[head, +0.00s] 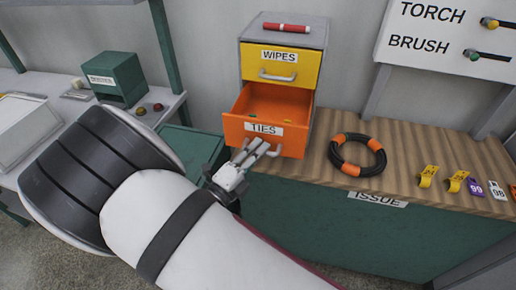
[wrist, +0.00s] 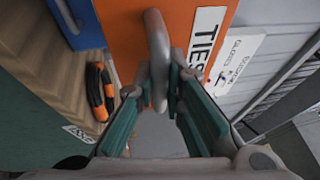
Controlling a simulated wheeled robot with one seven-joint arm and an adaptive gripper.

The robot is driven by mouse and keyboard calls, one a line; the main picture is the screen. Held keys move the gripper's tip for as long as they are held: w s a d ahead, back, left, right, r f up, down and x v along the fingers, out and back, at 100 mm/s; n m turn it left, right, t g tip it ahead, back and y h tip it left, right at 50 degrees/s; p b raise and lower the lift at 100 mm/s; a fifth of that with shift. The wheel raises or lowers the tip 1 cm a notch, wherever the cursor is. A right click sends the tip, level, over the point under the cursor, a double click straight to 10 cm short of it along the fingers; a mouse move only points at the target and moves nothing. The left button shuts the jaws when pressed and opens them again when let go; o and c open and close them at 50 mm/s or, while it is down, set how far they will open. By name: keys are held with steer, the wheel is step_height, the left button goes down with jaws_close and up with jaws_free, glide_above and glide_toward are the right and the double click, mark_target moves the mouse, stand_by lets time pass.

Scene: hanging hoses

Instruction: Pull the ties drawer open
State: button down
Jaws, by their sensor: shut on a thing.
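The ties drawer (head: 262,129) is the orange lower drawer of a small grey cabinet (head: 283,32) on the wooden counter. It stands pulled out, and its inside shows small green and yellow pieces. Its front carries a white TIES label, also seen in the wrist view on the orange front (wrist: 135,25). My gripper (head: 262,151) is at the drawer front, shut on the grey drawer handle (wrist: 157,45). In the wrist view the handle passes between the fingertips (wrist: 160,88). In the head view the fingers hide part of the handle.
The yellow WIPES drawer (head: 279,66) above is closed; a red marker-like cylinder (head: 287,27) lies on the cabinet. A black and orange hose coil (head: 357,154) and yellow tags (head: 428,176) lie to the right on the counter (head: 405,150). A green box (head: 118,78) stands at left.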

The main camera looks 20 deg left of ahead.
steer(key=c, duration=1.9)
jaws_free()
steer(key=v, duration=1.2)
